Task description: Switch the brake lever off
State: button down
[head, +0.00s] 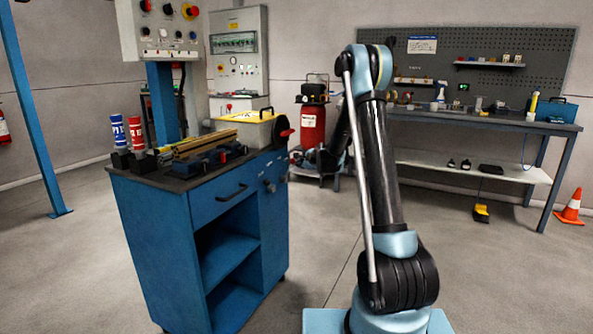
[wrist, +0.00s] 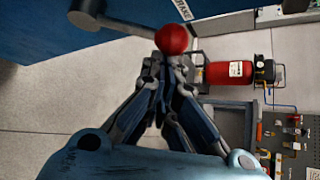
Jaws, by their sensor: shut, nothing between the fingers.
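The brake lever shows in the wrist view as a grey bar with a red ball knob (wrist: 172,38) at its end. Its grey round pivot (wrist: 86,12) is mounted on a blue panel at the upper left. Part of a white label reading BRAKE (wrist: 181,9) shows beside the knob. My gripper (wrist: 166,66) is shut and empty, with its fingertips close to the red knob. I cannot tell whether they touch it. In the head view, my arm reaches toward the right side of the blue cabinet (head: 155,245); the fingertips are hard to make out there.
A red compressor (head: 312,122) stands behind the cabinet and also shows in the wrist view (wrist: 228,72). A workbench (head: 450,119) stands along the back wall, with an orange cone (head: 570,206) at its right. The floor (head: 310,232) between the cabinet and my base is clear.

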jog(key=shift+s+a+r+n+t, duration=0.3)
jog(key=shift+s+t, duration=0.15)
jog(key=shift+s, duration=0.15)
jog(key=shift+s+a+r+n+t, duration=0.2)
jog(key=shift+s+a+n+t, duration=0.1)
jog(key=shift+s+t, duration=0.25)
jog(key=shift+s+a+r+n+t, duration=0.2)
jog(key=shift+s+r+n+t, duration=0.15)
jog(key=shift+s, duration=0.25)
jog(key=shift+f, duration=0.1)
jog(key=s+d+r, duration=0.1)
jog(key=s+d, duration=0.5)
jog(key=shift+s+d, duration=0.3)
jog(key=shift+s, duration=0.05)
